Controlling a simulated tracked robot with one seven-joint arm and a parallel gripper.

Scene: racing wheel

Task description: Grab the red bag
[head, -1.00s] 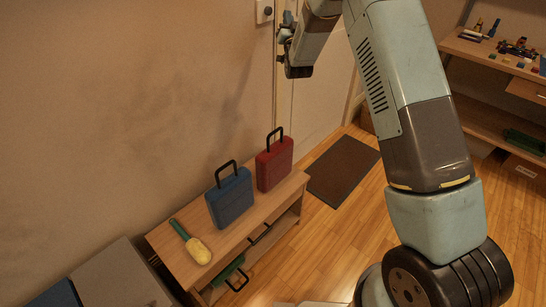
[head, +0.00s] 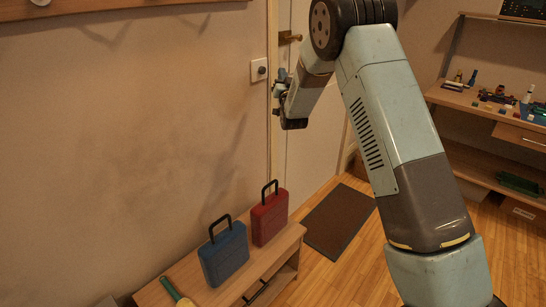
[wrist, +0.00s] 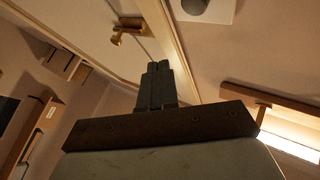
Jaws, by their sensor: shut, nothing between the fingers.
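The red bag (head: 269,218) is a boxy case with a black handle. It stands upright on a wooden bench (head: 292,241) against the wall, just right of and behind a blue case (head: 224,257) of the same kind. My gripper (head: 278,88) is up in front of the door area, well above the red bag and apart from it. In the wrist view, the dark fingers (wrist: 158,72) are together with nothing between them. The red bag does not show in the wrist view.
A green-handled brush (head: 177,292) lies at the bench's near end. A dark mat (head: 338,221) lies on the floor right of the bench. A door handle (head: 289,38) and a wall switch (head: 259,70) are near my gripper. Shelves with small items (head: 490,108) stand at the right.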

